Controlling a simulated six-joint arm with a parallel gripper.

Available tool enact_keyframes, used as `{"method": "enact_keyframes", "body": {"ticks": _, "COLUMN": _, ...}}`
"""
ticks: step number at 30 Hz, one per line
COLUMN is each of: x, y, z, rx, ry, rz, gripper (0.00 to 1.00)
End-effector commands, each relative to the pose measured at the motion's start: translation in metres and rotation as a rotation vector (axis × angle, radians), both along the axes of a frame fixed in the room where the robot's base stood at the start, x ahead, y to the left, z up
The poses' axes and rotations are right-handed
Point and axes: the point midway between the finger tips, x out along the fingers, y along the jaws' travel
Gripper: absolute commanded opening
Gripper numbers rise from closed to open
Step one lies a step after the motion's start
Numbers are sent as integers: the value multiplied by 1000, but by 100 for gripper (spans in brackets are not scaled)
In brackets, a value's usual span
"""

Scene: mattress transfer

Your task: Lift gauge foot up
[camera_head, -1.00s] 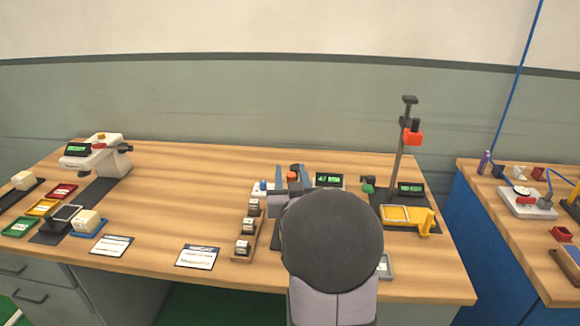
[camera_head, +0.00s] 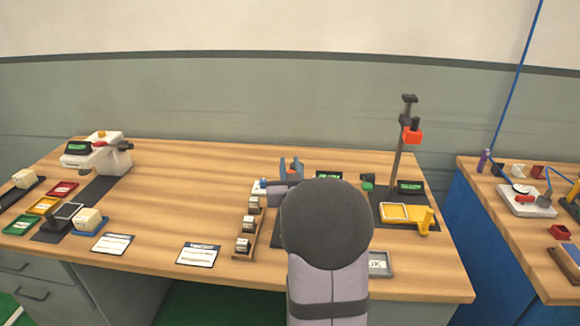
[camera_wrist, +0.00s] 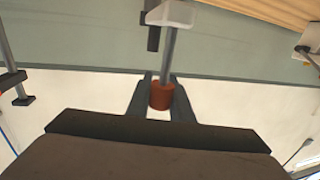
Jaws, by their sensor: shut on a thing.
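My gripper (camera_wrist: 160,100) is shut on an orange-red cylinder (camera_wrist: 161,96) with a grey rod (camera_wrist: 169,55) running from it in the wrist view. The rod meets a pale block (camera_wrist: 171,14) at the top of that view. In the camera_head view my gripper's fingers (camera_head: 290,168) are at the middle station, beyond my dark round wrist. A green-lit display (camera_head: 328,175) beside them is partly hidden by my arm. The foot of the gauge at this station is hidden in the camera_head view.
A wooden rack (camera_head: 247,232) with several small blocks stands left of my arm. A grey tray (camera_head: 380,264) lies to its right. A tall stand (camera_head: 398,165) with an orange-red head and a yellow fixture (camera_head: 424,219) are further right.

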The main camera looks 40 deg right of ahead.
Motion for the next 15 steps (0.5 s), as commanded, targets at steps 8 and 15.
{"method": "enact_keyframes", "body": {"ticks": 8, "x": 0, "y": 0, "z": 37, "rx": -3, "ry": -4, "rz": 0, "gripper": 0}}
{"method": "enact_keyframes", "body": {"ticks": 15, "x": 1, "y": 0, "z": 38, "rx": -7, "ry": -10, "rz": 0, "gripper": 22}}
